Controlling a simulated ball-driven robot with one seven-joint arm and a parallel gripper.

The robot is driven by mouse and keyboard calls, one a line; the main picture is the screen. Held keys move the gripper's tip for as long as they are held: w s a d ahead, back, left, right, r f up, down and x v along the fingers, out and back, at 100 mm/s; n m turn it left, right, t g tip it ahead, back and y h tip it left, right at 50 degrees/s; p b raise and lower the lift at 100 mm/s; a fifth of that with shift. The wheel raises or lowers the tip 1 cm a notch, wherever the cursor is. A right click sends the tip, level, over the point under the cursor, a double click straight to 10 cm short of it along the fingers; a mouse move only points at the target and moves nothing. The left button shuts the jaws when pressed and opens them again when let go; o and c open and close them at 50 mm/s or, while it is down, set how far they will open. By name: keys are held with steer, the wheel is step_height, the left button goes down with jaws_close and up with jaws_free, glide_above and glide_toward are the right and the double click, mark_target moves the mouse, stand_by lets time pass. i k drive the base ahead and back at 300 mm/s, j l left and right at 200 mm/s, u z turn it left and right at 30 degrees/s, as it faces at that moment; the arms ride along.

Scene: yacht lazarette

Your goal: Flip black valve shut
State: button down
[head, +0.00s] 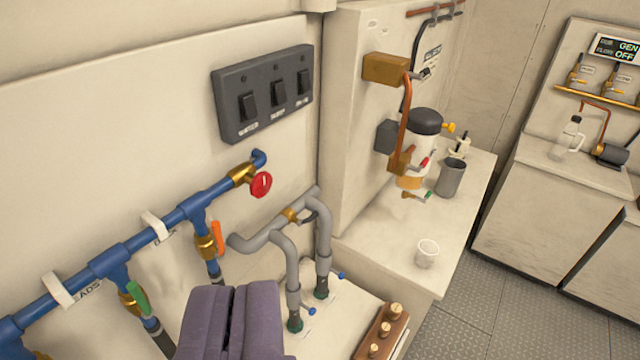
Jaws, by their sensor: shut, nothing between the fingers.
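A brass valve (290,215) sits on the grey pipe (265,234) in the middle of the head view. A small dark, blackish lever (309,216) sticks out to its right; its exact angle to the pipe is hard to tell. My gripper (233,291) is purple and shows at the bottom, left of centre. Its two fingers are together with nothing between them. It appears below and left of the valve in the picture, apart from the lever, and hides part of the lower area.
A blue pipe (178,216) on the left wall carries valves with red (261,185), orange (217,238) and green (138,298) handles. Grey pipes drop to a pale ledge beside a wooden block with brass knobs (383,331). A counter with a white cup (427,254) stands right.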

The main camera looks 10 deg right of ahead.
mark_target(301, 221)
steer(key=i+l+u, duration=0.1)
steer(key=i+l, duration=0.15)
steer(key=i+l+u, duration=0.1)
steer(key=l, duration=0.35)
steer(key=i+l+u, duration=0.15)
steer(key=i+l, duration=0.2)
steer(key=i+l+u, duration=0.1)
steer(key=l, duration=0.4)
steer(key=i, duration=0.1)
